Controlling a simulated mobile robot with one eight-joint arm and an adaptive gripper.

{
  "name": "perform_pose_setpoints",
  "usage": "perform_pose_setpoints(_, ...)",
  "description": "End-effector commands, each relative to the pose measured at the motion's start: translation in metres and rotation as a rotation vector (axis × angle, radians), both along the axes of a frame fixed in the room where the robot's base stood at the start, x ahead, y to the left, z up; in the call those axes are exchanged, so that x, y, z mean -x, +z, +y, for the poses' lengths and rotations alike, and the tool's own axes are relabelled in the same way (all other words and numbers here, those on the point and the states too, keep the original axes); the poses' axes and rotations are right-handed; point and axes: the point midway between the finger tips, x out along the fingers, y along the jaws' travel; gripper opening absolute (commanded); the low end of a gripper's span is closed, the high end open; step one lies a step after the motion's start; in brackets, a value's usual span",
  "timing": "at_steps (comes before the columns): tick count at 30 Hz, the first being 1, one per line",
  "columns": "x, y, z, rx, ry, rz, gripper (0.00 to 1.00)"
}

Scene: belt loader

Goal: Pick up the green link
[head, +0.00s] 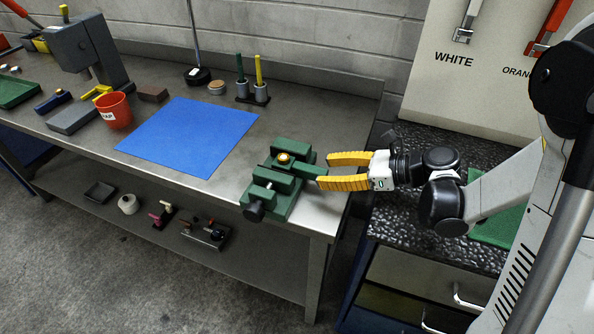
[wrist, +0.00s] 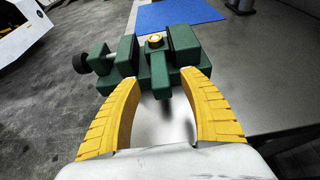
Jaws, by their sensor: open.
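A green vise (head: 270,196) stands at the bench's near right corner; it also shows in the wrist view (wrist: 98,58). What looks like the green link (head: 308,168) sits between its jaws, with a brass-coloured round piece near its middle. In the wrist view, the link's end (wrist: 162,86) sticks out toward me. My gripper (head: 325,171) is open, its yellow fingers on either side of that end. In the wrist view, gaps show between the fingertips (wrist: 157,80) and the link. The link's part inside the vise is mostly hidden.
A blue mat (head: 190,135) lies behind the vise. A red cup (head: 115,110) and a grey press (head: 88,48) stand farther left. Two upright posts (head: 252,85) stand at the back. A dark speckled cabinet top (head: 405,225) lies beneath my arm, right of the bench edge.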

Motion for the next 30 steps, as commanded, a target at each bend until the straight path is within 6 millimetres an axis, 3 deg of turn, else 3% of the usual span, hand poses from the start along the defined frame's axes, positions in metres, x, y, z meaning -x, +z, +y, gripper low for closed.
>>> perform_pose_setpoints(6, -0.009, -0.013, 0.026, 0.001, 0.002, 0.0, 0.5)
perform_pose_setpoints(14, -0.01, -0.012, 0.029, 0.001, 0.0, 0.0, 0.5)
perform_pose_setpoints(19, -0.01, -0.012, 0.028, 0.001, 0.0, -0.001, 0.0)
perform_pose_setpoints(30, -0.01, -0.012, 0.029, 0.0, 0.0, 0.0, 0.0)
